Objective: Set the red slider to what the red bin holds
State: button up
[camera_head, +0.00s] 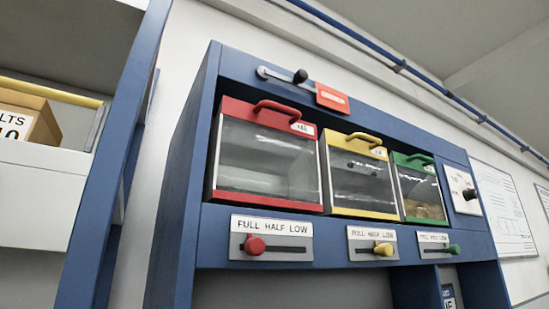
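The red bin (266,160) is at the left of a blue cabinet, with a clear front, a red lid with a handle and a white label. Its inside looks grey, with pale streaks near the bottom; I cannot tell for sure what it holds. Below it is a white plate (300,226) marked FULL HALF LOW, with a dark horizontal slot. The red slider (255,244) is a round knob near the left end of the slot, under FULL. My gripper is not in view.
A yellow bin (358,180) and a green bin (421,191) stand to the right. Their yellow slider (383,249) and green slider (453,250) are toward the right. A black-knobbed lever (300,76) is above. A blue post (120,150) and shelf stand at left.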

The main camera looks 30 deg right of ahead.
aim_at(255, 246)
jog(key=k+j, duration=0.15)
jog(key=j, duration=0.2)
jog(key=k+j, duration=0.15)
jog(key=j, duration=0.25)
jog(key=k+j, duration=0.15)
jog(key=j, duration=0.2)
jog(key=k+j, duration=0.15)
jog(key=j, duration=0.2)
jog(key=z, duration=0.05)
